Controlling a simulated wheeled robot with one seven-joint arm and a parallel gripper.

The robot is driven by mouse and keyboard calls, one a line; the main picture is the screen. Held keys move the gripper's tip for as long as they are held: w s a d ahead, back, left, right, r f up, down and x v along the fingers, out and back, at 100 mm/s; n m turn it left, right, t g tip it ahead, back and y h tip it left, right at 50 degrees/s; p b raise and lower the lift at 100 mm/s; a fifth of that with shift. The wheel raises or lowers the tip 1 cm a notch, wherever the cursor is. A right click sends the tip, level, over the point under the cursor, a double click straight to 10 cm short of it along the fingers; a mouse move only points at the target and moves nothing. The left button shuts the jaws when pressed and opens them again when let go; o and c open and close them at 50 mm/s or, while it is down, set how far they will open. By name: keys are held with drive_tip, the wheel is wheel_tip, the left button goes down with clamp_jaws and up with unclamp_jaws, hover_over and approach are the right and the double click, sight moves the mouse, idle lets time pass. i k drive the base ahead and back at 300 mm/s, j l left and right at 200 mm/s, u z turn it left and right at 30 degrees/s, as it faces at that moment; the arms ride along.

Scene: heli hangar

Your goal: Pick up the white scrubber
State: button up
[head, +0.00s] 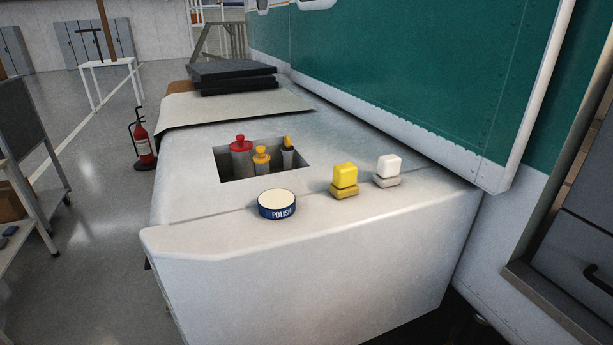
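The white scrubber (388,170) stands on the pale grey top of the helicopter's side sponson (300,230), near its right end. It has a white block-shaped top on a grey-beige base. A similar yellow scrubber (344,180) stands just to its left, with a small gap between them. My gripper does not show in the head view.
A blue polish tin (277,205) sits left of the yellow scrubber. Behind it, a square recess (222,164) holds several red- and yellow-topped bottles. The green fuselage wall (420,80) rises close behind the scrubbers. Black pads (232,75) lie farther back.

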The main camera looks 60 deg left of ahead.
sight(388, 166)
drive_tip(key=u, duration=1.65)
